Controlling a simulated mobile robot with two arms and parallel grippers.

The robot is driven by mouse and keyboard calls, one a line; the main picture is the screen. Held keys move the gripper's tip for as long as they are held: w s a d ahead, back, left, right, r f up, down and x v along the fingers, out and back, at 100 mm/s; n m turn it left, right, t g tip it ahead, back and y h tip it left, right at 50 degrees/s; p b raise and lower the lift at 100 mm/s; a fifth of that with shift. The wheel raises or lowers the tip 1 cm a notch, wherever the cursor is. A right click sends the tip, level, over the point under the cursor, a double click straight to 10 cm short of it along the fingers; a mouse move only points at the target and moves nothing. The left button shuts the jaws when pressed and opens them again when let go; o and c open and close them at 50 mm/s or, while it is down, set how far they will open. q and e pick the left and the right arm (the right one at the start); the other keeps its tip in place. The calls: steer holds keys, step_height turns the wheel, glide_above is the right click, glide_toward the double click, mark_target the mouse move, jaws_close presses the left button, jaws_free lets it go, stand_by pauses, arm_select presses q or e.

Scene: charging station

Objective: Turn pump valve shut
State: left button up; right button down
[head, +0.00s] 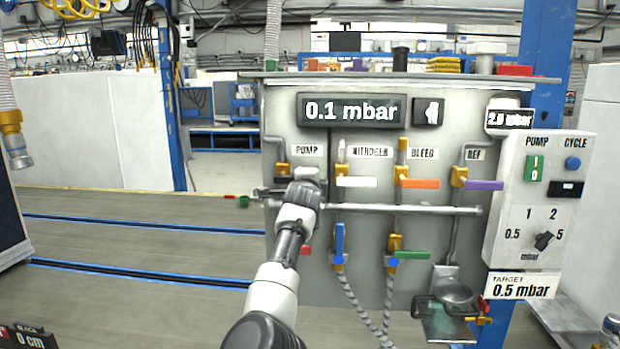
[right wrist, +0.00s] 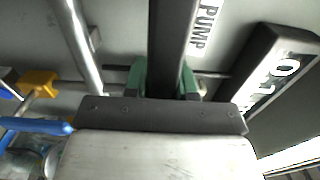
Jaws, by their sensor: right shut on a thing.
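The pump valve's yellow body (head: 283,168) shows below the PUMP label (head: 306,151) at the panel's left side. My right gripper (head: 306,180) is at this valve and covers most of its handle. In the right wrist view my right gripper's green fingers (right wrist: 163,82) are shut on a dark grey bar, which I take to be the pump valve handle (right wrist: 170,40). The bar runs along the same direction as the PUMP lettering, so it looks about level. The pressure display (head: 350,109) reads 0.1 mbar. My left gripper is not in view.
Right of the pump valve are white (head: 357,182), orange (head: 420,184) and purple (head: 484,186) handles. A horizontal pipe (head: 420,209) crosses below them. Blue (head: 339,240) and green (head: 412,255) handles sit lower. A control box (head: 541,190) is at right.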

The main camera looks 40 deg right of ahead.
steer(key=shift+r, duration=0.15)
steer(key=c, duration=1.4)
jaws_free()
steer(key=o, duration=0.5)
steer(key=shift+w, duration=0.1)
steer(key=b+v, duration=0.2)
steer(key=v, duration=0.8)
steer(key=shift+s+a, duration=0.25)
steer(key=shift+a, duration=0.1)
